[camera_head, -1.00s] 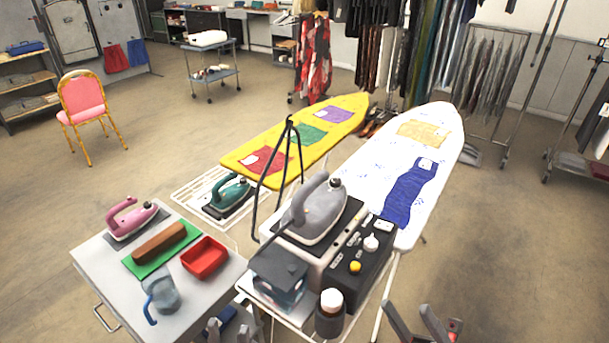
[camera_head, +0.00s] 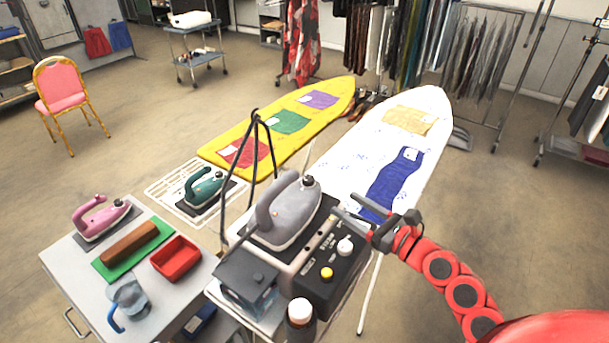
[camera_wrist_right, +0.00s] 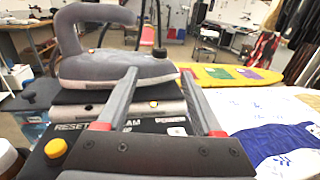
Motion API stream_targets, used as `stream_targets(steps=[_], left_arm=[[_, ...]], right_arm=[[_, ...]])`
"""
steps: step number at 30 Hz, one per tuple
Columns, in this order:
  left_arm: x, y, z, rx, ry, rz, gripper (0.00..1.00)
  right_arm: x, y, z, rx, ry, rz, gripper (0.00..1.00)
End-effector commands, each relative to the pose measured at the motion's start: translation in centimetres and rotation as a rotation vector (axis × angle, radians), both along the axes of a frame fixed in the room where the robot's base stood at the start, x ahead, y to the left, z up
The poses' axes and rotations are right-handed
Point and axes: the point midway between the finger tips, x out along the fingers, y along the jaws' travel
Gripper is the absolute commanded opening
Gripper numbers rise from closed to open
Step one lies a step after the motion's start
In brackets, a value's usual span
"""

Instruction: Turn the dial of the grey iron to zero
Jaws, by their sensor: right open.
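The grey iron (camera_head: 290,212) rests on its stand at the back of a black control box (camera_head: 330,262). A small dark knob (camera_head: 308,182) sits on top of the iron's nose; it also shows in the right wrist view (camera_wrist_right: 160,53). The box carries a white knob (camera_head: 345,246) and a yellow button (camera_head: 327,273). I cannot read any dial setting. My right gripper (camera_head: 342,203) is open and empty, just right of the iron's nose. In the right wrist view its two fingers (camera_wrist_right: 158,82) point at the iron's front, apart from the knob. My left gripper is out of view.
A black tripod-like frame (camera_head: 256,140) stands left of the iron. A dark bottle (camera_head: 300,318) stands in front of the box. A side table (camera_head: 70,262) holds a pink iron, a red tray and a jug. Yellow (camera_head: 262,125) and white (camera_head: 360,150) ironing boards extend behind.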

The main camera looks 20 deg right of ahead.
Motion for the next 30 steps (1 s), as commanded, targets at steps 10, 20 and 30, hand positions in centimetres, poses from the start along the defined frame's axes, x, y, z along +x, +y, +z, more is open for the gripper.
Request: stream_targets(steps=[10,20,30], left_arm=[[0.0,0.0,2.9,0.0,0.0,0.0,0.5],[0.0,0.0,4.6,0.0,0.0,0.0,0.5],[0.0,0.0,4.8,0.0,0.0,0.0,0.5]], right_arm=[[6.1,3.3,0.6,0.004,-0.001,0.006,0.68],[11.1,5.7,0.3,0.004,-0.001,0.002,0.68],[12.0,6.1,0.0,0.002,0.0,0.001,0.68]])
